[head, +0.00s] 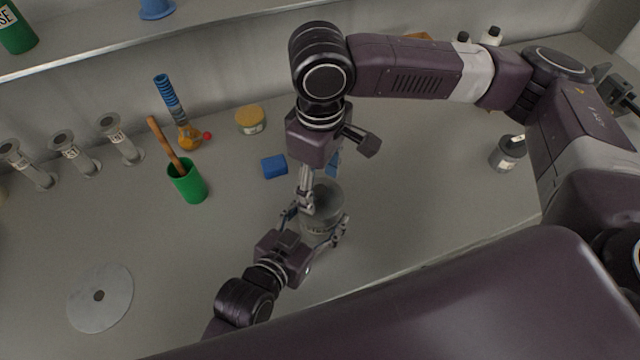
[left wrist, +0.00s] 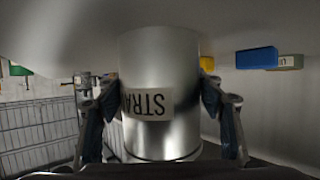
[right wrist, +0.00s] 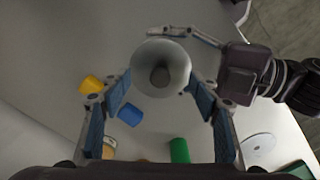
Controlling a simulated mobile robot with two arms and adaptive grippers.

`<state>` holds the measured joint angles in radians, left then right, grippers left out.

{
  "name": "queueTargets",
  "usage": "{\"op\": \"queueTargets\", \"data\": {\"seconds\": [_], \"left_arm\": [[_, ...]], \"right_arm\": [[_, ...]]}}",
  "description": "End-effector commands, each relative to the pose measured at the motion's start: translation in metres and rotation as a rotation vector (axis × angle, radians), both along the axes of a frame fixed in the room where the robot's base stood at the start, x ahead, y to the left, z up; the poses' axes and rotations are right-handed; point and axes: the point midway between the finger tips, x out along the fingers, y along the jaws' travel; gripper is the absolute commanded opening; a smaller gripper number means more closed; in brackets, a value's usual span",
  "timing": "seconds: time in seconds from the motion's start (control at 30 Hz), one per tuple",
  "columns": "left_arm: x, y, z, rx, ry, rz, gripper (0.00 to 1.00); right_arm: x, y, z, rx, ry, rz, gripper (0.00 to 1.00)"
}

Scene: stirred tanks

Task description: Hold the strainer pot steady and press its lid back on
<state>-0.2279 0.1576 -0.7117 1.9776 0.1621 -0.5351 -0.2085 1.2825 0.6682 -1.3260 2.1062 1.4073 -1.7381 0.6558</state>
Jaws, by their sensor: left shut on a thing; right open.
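The strainer pot (head: 318,228) is a grey metal cylinder standing on the counter, with a label reading "STRA" in the left wrist view (left wrist: 160,60). My left gripper (head: 318,222) is shut around its body, one finger on each side. My right gripper (head: 320,188) is open, pointing down over the pot's top. In the right wrist view the pot's round top (right wrist: 160,52) shows between the open fingers, with a darker round middle (right wrist: 160,76) that looks like the lid's knob. I cannot tell whether the lid is fully seated.
A blue block (head: 274,166), a jar with a yellow-brown lid (head: 250,121) and a green cup (head: 188,186) stand left of the pot. A grey disc (head: 100,298) lies at the front left. The left counter middle is clear.

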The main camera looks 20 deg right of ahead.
Motion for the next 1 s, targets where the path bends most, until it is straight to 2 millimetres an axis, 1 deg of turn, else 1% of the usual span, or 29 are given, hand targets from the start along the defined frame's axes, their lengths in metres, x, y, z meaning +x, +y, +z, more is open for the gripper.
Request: {"op": "queueTargets", "data": {"seconds": [0.8, 1.0], "left_arm": [[0.000, 0.000, -0.001, 0.001, 0.001, 0.000, 0.35], [0.000, 0.000, -0.001, 0.001, 0.001, 0.000, 0.35]], "right_arm": [[0.000, 0.000, 0.050, 0.001, -0.002, 0.002, 0.56], [0.000, 0.000, 0.055, 0.001, -0.001, 0.002, 0.56]]}}
